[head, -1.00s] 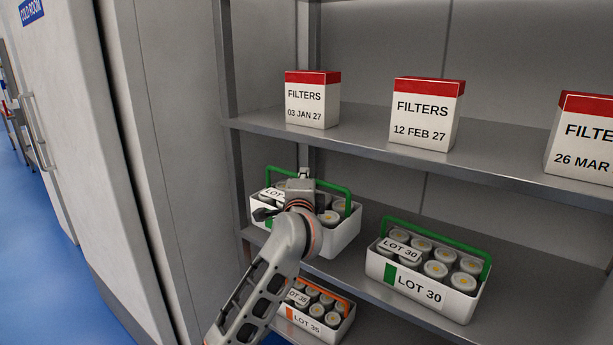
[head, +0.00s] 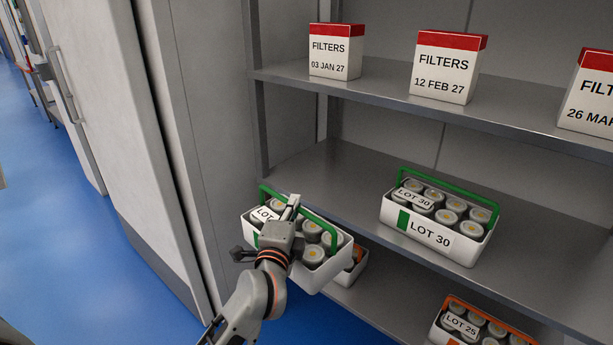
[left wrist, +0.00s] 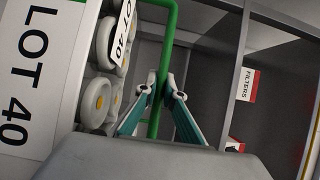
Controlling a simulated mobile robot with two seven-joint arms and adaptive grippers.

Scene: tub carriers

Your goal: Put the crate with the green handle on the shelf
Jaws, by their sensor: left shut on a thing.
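A white crate with a green handle (head: 325,272) holds several grey jars. Its label reads LOT 40 in the left wrist view (left wrist: 30,125). My left gripper (head: 292,206) is shut on the green handle; in the left wrist view both fingers (left wrist: 162,92) close around the bar. The crate hangs roughly level at the front left of the shelf unit, overlapping the middle shelf's (head: 335,165) front edge in the picture. My arm hides part of its front. A second green-handled crate, marked LOT 30 (head: 432,238), stands on the middle shelf. My right gripper is not in view.
Several filter boxes (head: 337,55) stand on the upper shelf. An orange-handled crate, LOT 35 (head: 452,335), stands lower; another low crate (head: 350,274) is mostly hidden behind the held one. The middle shelf is clear left of LOT 30. A pale cabinet (head: 165,170) stands at left.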

